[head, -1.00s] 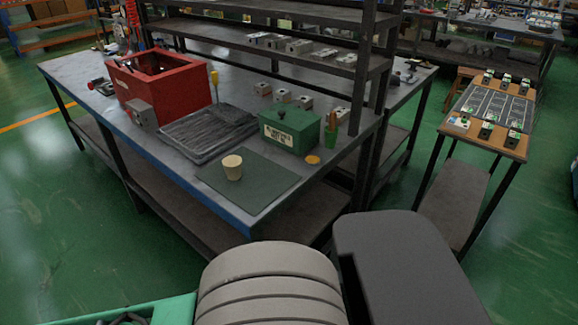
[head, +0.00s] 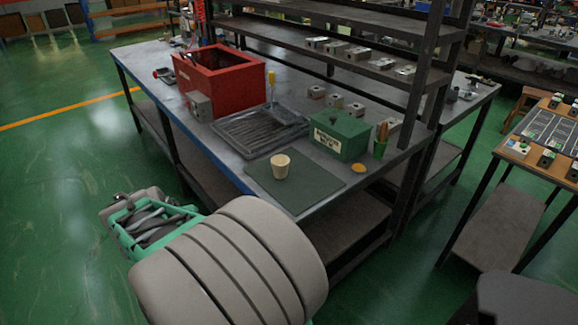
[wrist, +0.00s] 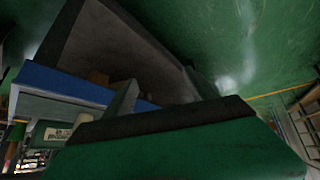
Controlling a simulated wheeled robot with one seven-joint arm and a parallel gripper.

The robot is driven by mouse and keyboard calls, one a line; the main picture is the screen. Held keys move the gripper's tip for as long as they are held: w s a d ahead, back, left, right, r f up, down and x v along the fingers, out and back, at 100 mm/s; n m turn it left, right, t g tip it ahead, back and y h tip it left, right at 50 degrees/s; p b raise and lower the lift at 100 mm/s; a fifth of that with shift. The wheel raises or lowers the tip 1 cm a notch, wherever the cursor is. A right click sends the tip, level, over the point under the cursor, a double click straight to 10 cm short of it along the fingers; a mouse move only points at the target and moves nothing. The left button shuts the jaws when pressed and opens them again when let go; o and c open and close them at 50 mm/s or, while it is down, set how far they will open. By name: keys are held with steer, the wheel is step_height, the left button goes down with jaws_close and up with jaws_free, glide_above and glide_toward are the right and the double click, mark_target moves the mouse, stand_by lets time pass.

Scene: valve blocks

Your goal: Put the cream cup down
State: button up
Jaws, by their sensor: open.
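The cream cup (head: 281,167) stands upright on the dark green mat (head: 315,185) near the front edge of the bench, in the head view. Nothing of mine touches it there. My gripper (wrist: 162,92) shows in the wrist view, with its two fingers apart and nothing seen between them. In the head view my grey arm covers the lower middle, left of and in front of the mat, and the fingertips cannot be made out.
A black ribbed tray (head: 258,131), a red bin (head: 219,80) and a green box (head: 341,135) stand behind the mat. A green pen cup (head: 380,149) and an orange disc (head: 358,168) lie right of it. Shelf posts rise at the right. The mat around the cup is clear.

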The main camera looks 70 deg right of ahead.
steer(key=shift+o, duration=0.7)
steer(key=s+d+r+m+h, duration=0.1)
steer(key=d+m, duration=0.1)
steer(key=d, duration=0.4)
steer(key=s+d+m+g+h, duration=0.1)
steer(key=s+d+h, duration=0.1)
steer(key=d, duration=0.3)
steer(key=shift+s+d+r+m, duration=0.2)
steer(key=shift+d+r+m, duration=0.15)
steer(key=shift+m, duration=0.05)
steer(key=m+g+h+p, duration=0.1)
steer(key=m+g+h, duration=0.3)
glide_toward(284, 159)
steer(key=shift+s+a+f, duration=0.1)
steer(key=shift+s+f, duration=0.1)
steer(key=shift+s, duration=0.25)
steer(key=x, duration=0.7)
steer(key=shift+w+d, duration=0.35)
steer(key=shift+w, duration=0.05)
steer(key=shift+r, duration=0.1)
steer(key=c, duration=1.6)
